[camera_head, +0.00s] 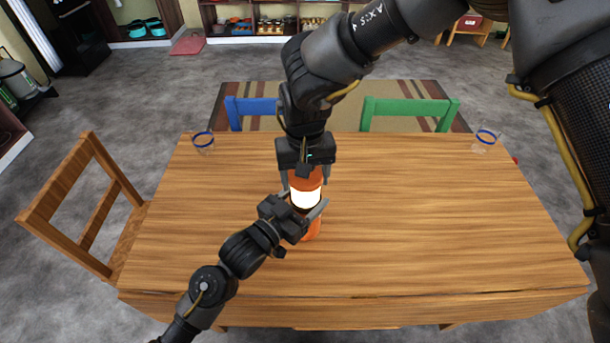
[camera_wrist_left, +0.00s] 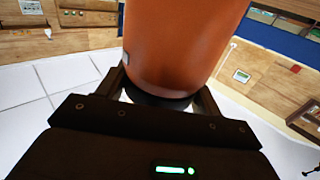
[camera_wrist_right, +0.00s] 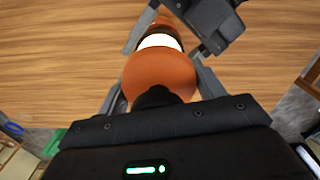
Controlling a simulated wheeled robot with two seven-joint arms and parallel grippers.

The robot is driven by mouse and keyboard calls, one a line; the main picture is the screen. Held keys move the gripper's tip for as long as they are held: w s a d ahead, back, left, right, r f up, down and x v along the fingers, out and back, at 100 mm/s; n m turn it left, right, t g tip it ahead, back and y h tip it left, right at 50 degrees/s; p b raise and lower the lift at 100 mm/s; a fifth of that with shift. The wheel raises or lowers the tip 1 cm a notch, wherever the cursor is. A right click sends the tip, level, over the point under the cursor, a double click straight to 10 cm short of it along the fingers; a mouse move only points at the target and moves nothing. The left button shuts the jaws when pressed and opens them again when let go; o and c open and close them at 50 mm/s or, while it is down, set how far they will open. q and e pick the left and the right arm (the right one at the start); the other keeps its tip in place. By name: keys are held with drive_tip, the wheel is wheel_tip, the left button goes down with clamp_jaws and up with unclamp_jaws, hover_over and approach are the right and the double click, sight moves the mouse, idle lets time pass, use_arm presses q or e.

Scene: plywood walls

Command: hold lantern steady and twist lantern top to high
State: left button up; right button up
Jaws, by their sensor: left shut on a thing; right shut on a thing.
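The lantern (camera_head: 307,195) stands upright on the table, with an orange top (camera_wrist_right: 158,75), a glowing white band and an orange base (camera_head: 313,230). My left gripper (camera_head: 308,208) comes from the lower left and is shut around the lantern's lower body, below the white band. In the left wrist view the orange body (camera_wrist_left: 185,45) fills the space between the fingers. My right gripper (camera_head: 305,180) reaches down from above and is shut on the orange top, with one finger on each side. A black knob (camera_wrist_right: 158,97) on the top shows in the right wrist view.
The wooden table (camera_head: 430,220) is mostly bare around the lantern. Blue-rimmed glasses stand at its far left (camera_head: 203,142) and far right (camera_head: 485,140) corners. A wooden chair (camera_head: 75,205) is at the left; blue (camera_head: 250,108) and green (camera_head: 410,108) chairs are behind.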

drive_tip(key=o, duration=1.1)
drive_tip(key=shift+r, duration=0.1)
wheel_tip(320, 180, up, 12)
drive_tip(key=shift+f, duration=0.1)
use_arm(q)
drive_tip(key=o, duration=1.4)
